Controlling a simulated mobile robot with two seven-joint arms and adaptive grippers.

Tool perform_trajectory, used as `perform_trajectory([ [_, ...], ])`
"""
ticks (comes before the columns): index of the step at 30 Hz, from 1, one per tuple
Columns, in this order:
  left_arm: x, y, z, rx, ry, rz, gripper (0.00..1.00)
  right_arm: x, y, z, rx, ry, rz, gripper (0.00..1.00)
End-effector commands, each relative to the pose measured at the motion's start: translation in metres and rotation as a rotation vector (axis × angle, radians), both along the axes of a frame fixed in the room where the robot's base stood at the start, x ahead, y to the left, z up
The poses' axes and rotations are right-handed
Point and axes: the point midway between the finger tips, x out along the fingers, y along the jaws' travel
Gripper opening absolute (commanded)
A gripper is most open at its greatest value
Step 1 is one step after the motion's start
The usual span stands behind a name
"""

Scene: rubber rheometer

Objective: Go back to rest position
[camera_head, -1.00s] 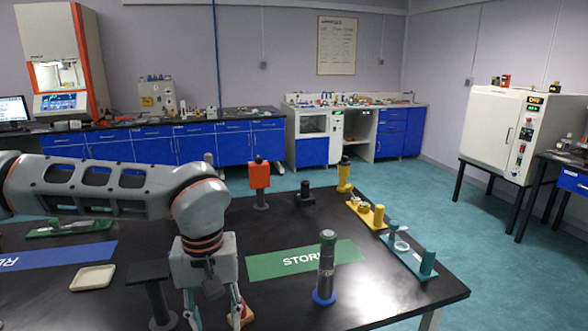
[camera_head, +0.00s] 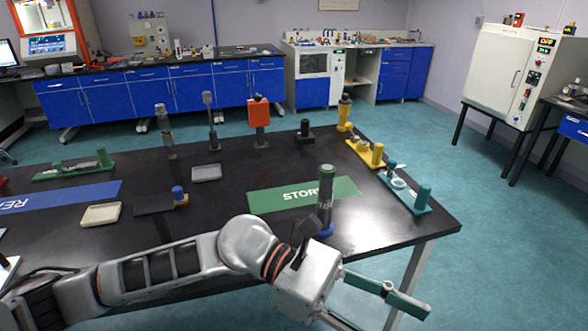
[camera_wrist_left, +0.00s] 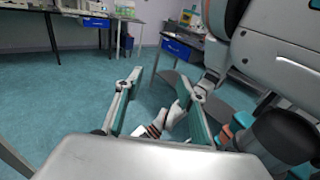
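My left arm comes in from the left along the front of the black table (camera_head: 230,235). My left gripper (camera_head: 385,314) is beyond the table's front right edge, above the floor. Its fingers are spread, and the left wrist view (camera_wrist_left: 160,82) shows them apart with nothing held between them. In the head view the lower finger is cut by the frame edge. My right arm is not in the head view. In the left wrist view a white jointed part with dark and orange rings, seemingly my right gripper (camera_wrist_left: 172,116), shows beyond the left fingers; its finger state is unclear.
A dark cylinder on a blue base (camera_head: 325,205) stands by the green STORE mat (camera_head: 270,201), close behind my left wrist. Yellow (camera_head: 366,154) and teal (camera_head: 408,192) fixtures line the right edge. A cream tray (camera_head: 101,214) lies left. Floor at right is clear.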

Motion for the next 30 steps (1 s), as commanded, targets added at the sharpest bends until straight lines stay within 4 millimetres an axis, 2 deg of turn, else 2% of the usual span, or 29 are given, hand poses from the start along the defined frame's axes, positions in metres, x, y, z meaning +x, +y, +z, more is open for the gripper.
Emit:
perform_trajectory([
  [3,0.014,-0.009,0.026,-0.098,0.293,0.111,0.40,-0.001,0.000,-0.001,-0.001,0.002,0.000,0.43],
  [7,0.046,-0.005,0.044,-0.192,0.617,0.227,0.40,-0.001,0.000,-0.001,0.000,0.002,0.001,0.43],
  [11,0.088,0.011,0.043,-0.282,0.955,0.337,0.40,-0.001,0.000,-0.001,0.000,0.002,0.001,0.43],
  [14,0.122,0.033,0.028,-0.351,1.220,0.417,0.40,-0.001,0.000,-0.001,0.000,0.002,0.001,0.43],
  [17,0.153,0.060,-0.001,-0.424,1.486,0.496,0.40,0.000,0.000,0.000,0.000,0.001,0.001,0.43],
  [20,0.177,0.093,-0.043,-0.502,1.753,0.570,0.40,0.000,0.000,0.000,0.000,0.000,0.000,0.43],
  [22,0.188,0.119,-0.079,-0.561,1.938,0.621,0.40,0.000,0.000,0.001,0.001,-0.002,0.000,0.43],
  [26,0.191,0.169,-0.153,-0.681,2.266,0.712,0.40,0.001,0.000,0.002,0.001,-0.003,0.000,0.43],
  [30,0.172,0.221,-0.234,-0.823,2.571,0.800,0.40,0.001,0.000,0.002,0.001,-0.003,0.000,0.43],
])
